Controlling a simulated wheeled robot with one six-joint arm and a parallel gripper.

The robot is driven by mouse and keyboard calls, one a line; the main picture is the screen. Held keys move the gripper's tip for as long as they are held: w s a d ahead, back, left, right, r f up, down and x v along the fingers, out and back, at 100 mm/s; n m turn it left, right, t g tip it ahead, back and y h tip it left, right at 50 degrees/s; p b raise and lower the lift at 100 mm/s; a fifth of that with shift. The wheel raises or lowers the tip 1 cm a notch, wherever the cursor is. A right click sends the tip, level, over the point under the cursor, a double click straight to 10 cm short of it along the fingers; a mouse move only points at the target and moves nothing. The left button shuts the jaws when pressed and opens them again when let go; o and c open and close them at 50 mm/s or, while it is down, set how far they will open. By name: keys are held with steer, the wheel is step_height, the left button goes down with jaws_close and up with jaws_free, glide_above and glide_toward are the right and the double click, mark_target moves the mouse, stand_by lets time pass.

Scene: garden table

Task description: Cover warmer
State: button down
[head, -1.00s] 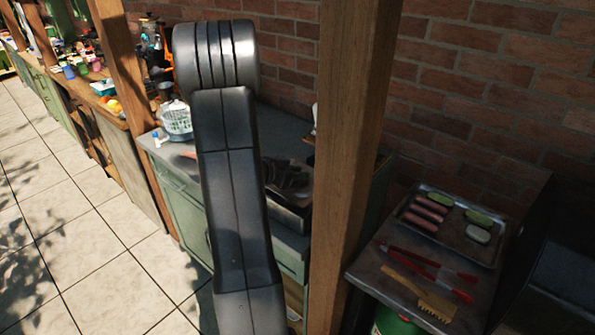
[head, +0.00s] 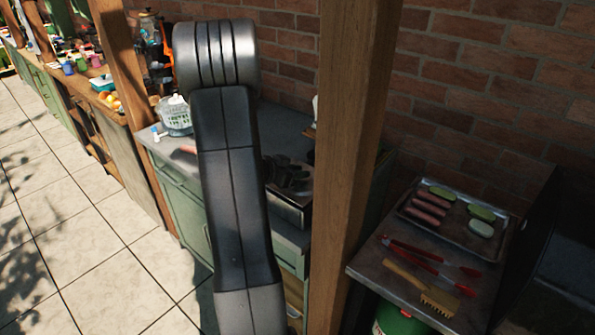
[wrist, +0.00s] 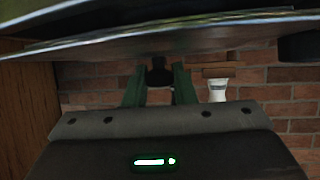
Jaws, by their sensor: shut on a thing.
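In the wrist view, my gripper (wrist: 158,88) is shut on a black knob (wrist: 158,72). The knob joins a broad, shiny metal lid (wrist: 190,38), whose edge spans the top of the picture. In the head view my arm hides most of this area. A steel box (head: 290,212), probably the warmer, shows partly on the green cabinet beside the arm. I cannot tell whether the lid touches the warmer.
A wooden post (head: 350,150) stands just right of the box. A side table right of it holds a food tray (head: 455,238), red tongs (head: 425,262) and a brush (head: 425,290). A brick wall is behind.

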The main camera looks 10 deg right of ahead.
steer(key=shift+f, duration=0.6)
steer(key=c, duration=1.1)
jaws_free()
steer(key=b+v, duration=0.1)
steer(key=v, duration=1.2)
steer(key=shift+s+a+r, duration=0.15)
steer(key=shift+a+r, duration=0.05)
steer(key=shift+a, duration=0.15)
